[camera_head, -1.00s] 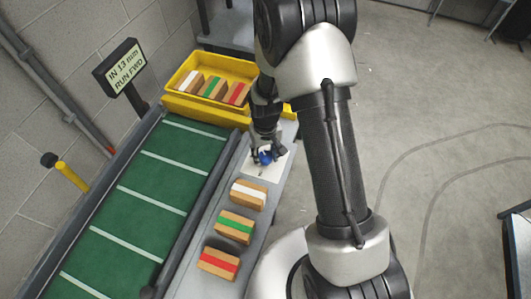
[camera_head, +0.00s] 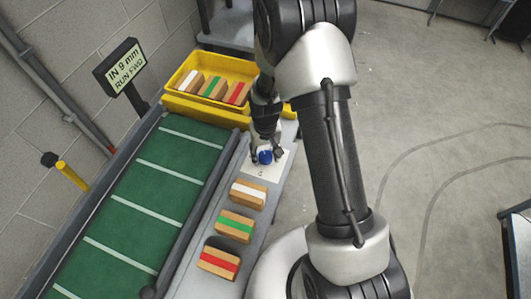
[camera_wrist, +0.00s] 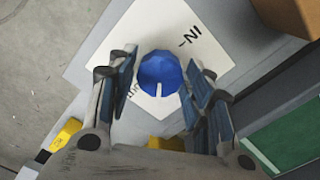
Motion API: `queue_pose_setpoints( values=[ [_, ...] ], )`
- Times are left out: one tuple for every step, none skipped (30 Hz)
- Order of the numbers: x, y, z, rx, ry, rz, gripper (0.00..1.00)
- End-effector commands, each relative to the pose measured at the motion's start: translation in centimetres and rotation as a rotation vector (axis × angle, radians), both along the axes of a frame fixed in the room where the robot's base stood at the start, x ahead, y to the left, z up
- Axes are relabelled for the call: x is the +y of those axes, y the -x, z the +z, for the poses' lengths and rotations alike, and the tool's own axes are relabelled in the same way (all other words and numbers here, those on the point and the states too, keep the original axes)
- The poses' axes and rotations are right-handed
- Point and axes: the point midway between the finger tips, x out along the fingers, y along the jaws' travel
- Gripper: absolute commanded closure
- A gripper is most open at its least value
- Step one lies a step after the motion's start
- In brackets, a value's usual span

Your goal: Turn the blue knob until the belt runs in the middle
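The blue knob (camera_wrist: 160,72) has a white mark on its rim and sits on a white plate (camera_wrist: 205,25) with partly hidden lettering. In the head view the knob (camera_head: 265,157) is beside the belt's far end. My gripper (camera_wrist: 163,75) is over the knob, one finger on each side, with narrow gaps showing between pads and knob. It looks open around the knob. The green belt (camera_head: 150,205) with pale cross stripes lies between dark side rails. The sign (camera_head: 122,68) reads "IN 9 mm RUN FWD".
A yellow bin (camera_head: 200,108) with three striped blocks stands at the belt's far end. Blocks with white (camera_head: 248,193), green (camera_head: 235,227) and red (camera_head: 218,258) stripes lie on the grey ledge nearer than the knob. Open floor is to the right.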

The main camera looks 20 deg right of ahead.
Motion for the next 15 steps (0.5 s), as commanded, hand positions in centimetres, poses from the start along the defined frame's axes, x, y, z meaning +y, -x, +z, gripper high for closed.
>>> queue_pose_setpoints(
  values=[
    [0.0,0.0,0.0,0.0,0.0,0.0,0.47],
    [0.0,0.0,0.0,0.0,0.0,0.0,0.45],
    [0.0,0.0,0.0,0.0,0.0,0.0,0.43],
    [0.0,0.0,0.0,0.0,0.0,0.0,0.41],
    [0.0,0.0,0.0,0.0,0.0,0.0,0.41],
    [0.0,0.0,0.0,0.0,0.0,0.0,0.41],
    [0.0,0.0,0.0,0.0,0.0,0.0,0.41],
    [0.0,0.0,0.0,0.0,0.0,0.0,0.41],
    [0.0,0.0,0.0,0.0,0.0,0.0,0.41],
    [0.0,0.0,0.0,0.0,0.0,0.0,0.41],
    [0.0,0.0,0.0,0.0,0.0,0.0,0.41],
    [0.0,0.0,0.02,0.0,0.0,0.0,0.41],
    [0.0,-0.01,0.06,0.0,0.0,0.0,0.41],
    [0.0,-0.03,0.16,-0.001,0.0,0.0,0.41],
    [0.0,-0.07,0.4,-0.002,0.0,0.001,0.41]
  ],
)
